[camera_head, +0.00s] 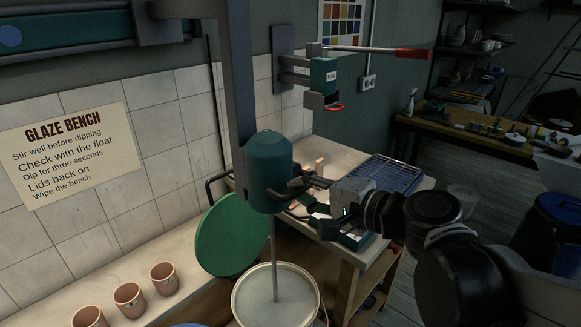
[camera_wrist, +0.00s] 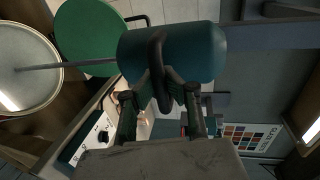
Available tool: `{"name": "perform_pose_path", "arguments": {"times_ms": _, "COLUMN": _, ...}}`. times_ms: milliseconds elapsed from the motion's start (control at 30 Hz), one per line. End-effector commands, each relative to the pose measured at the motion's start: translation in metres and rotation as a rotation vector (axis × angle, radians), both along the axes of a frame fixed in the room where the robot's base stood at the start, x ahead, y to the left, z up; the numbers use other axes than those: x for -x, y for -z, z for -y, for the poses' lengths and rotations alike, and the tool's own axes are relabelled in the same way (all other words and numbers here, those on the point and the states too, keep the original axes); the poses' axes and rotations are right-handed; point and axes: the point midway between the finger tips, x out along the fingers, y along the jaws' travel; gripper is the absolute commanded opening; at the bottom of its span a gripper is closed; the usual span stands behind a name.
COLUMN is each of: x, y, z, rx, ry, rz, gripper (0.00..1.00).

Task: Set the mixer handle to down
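The mixer (camera_head: 268,165) has a teal cylindrical head on a grey vertical column. Its thin shaft runs down into a round bucket (camera_head: 238,305). In the wrist view the teal head (camera_wrist: 195,50) lies across the upper middle, with a dark loop-shaped handle (camera_wrist: 157,48) on its near side. My gripper (camera_head: 305,193) is at the right side of the head. In the wrist view my gripper's fingertips (camera_wrist: 162,84) close in on both sides of the handle and appear to pinch it. The exact contact is partly hidden by the fingers.
A green round lid (camera_head: 230,235) leans behind the bucket. Several terracotta cups (camera_head: 129,298) stand on the bench at lower left. A wall-mounted device with a red-tipped lever (camera_head: 412,53) sticks out above my gripper. A blue rack (camera_head: 385,173) lies on the bench behind.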

Motion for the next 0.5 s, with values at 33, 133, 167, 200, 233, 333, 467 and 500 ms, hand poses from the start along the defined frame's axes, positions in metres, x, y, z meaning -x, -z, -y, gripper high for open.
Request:
{"name": "perform_pose_path", "arguments": {"times_ms": 33, "x": 0.0, "y": 0.008, "z": 0.0, "rx": 0.0, "ry": 0.0, "rz": 0.0, "gripper": 0.0}}
{"name": "perform_pose_path", "arguments": {"times_ms": 133, "x": 0.0, "y": 0.015, "z": 0.0, "rx": 0.0, "ry": 0.0, "rz": 0.0, "gripper": 0.0}}
{"name": "perform_pose_path", "arguments": {"times_ms": 167, "x": 0.0, "y": 0.016, "z": 0.0, "rx": 0.0, "ry": 0.0, "rz": 0.0, "gripper": 0.0}}
{"name": "perform_pose_path", "arguments": {"times_ms": 200, "x": 0.0, "y": 0.017, "z": 0.0, "rx": 0.0, "ry": 0.0, "rz": 0.0, "gripper": 0.0}}
{"name": "perform_pose_path", "arguments": {"times_ms": 233, "x": 0.0, "y": 0.018, "z": 0.0, "rx": 0.0, "ry": 0.0, "rz": 0.0, "gripper": 0.0}}
{"name": "perform_pose_path", "arguments": {"times_ms": 333, "x": 0.0, "y": 0.02, "z": 0.0, "rx": 0.001, "ry": 0.0, "rz": 0.0, "gripper": 0.0}}
{"name": "perform_pose_path", "arguments": {"times_ms": 467, "x": 0.001, "y": 0.02, "z": 0.0, "rx": 0.003, "ry": 0.0, "rz": -0.001, "gripper": 0.0}}
{"name": "perform_pose_path", "arguments": {"times_ms": 500, "x": 0.001, "y": 0.021, "z": 0.0, "rx": 0.003, "ry": 0.0, "rz": -0.001, "gripper": 0.0}}
